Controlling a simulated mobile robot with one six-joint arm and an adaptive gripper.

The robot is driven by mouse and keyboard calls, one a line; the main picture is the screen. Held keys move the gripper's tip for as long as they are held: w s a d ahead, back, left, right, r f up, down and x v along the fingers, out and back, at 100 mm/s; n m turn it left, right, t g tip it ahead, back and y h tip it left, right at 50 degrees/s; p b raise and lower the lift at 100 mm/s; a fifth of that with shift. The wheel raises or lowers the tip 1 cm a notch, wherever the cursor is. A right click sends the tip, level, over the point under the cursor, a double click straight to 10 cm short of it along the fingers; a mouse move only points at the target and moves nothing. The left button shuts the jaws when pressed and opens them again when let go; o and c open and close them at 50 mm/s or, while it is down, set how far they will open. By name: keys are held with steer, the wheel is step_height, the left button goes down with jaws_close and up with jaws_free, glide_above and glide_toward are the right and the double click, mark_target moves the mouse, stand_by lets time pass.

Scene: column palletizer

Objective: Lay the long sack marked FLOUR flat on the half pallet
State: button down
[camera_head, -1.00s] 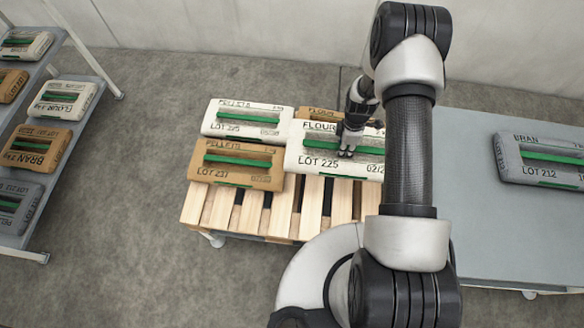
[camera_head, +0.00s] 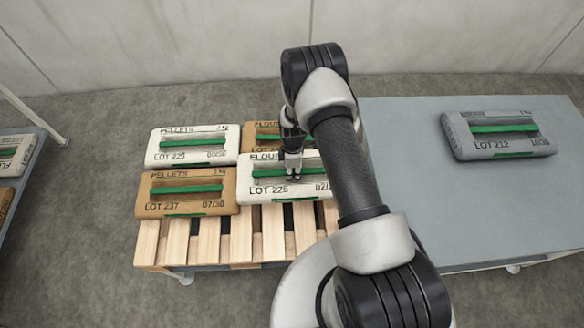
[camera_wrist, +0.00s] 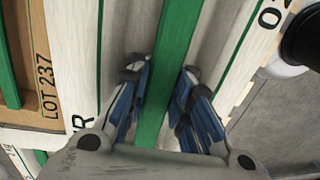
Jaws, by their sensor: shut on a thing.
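The white sack marked FLOUR, LOT 225 (camera_head: 265,197), lies level at the right front of the half pallet (camera_head: 208,240). My arm hides its right end. My gripper (camera_head: 293,178) is over its middle, shut on the sack's green strap. In the wrist view the strap (camera_wrist: 172,60) passes between the blue-padded fingers (camera_wrist: 160,100). The sack's left end is against or just above the edge of a brown PELLETS sack (camera_head: 188,197). I cannot tell whether its underside touches the slats.
A white PELLETS sack (camera_head: 192,158) and a partly hidden brown FLOUR sack (camera_head: 262,127) lie at the back of the pallet. A grey table (camera_head: 420,180) with a grey LOT 212 sack (camera_head: 498,148) stands right. A rack (camera_head: 30,165) with sacks is far left. Front slats are bare.

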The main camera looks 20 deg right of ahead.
steer(key=shift+w+f+b, duration=0.15)
steer(key=shift+f+b, duration=1.25)
steer(key=shift+f, duration=3.25)
steer(key=shift+f, duration=0.15)
steer(key=c, duration=1.4)
jaws_free()
steer(key=shift+s, duration=0.2)
